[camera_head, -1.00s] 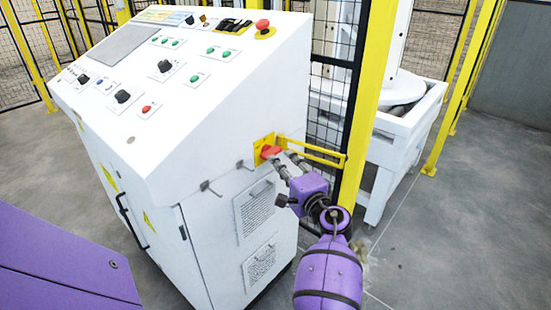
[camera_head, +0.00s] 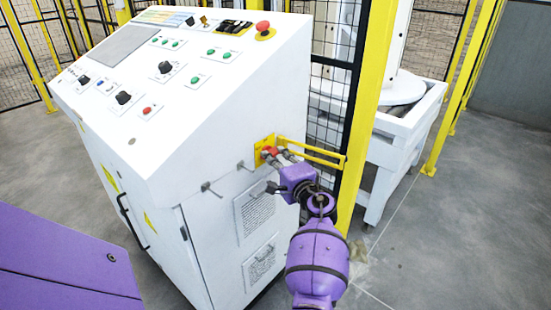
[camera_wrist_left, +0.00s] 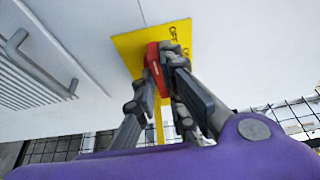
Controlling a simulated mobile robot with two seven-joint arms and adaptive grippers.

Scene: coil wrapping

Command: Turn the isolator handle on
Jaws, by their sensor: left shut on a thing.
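The isolator handle is red on a yellow plate (camera_head: 262,145) on the right side of the white control cabinet (camera_head: 200,150). My left gripper (camera_head: 278,154) reaches it and is shut on the red handle. In the left wrist view the red handle (camera_wrist_left: 153,68) sits between the two fingers, in front of the yellow plate (camera_wrist_left: 140,45). Lettering shows at the plate's edge, partly hidden by the fingers. The fingers hide part of the handle. My right gripper is not in view.
A yellow bracket (camera_head: 315,152) sticks out just beside the handle, near a yellow post (camera_head: 365,110) and black mesh fence. Small grey hooks (camera_head: 210,188) and a vent panel (camera_head: 255,213) are on the cabinet side. Floor to the right is clear.

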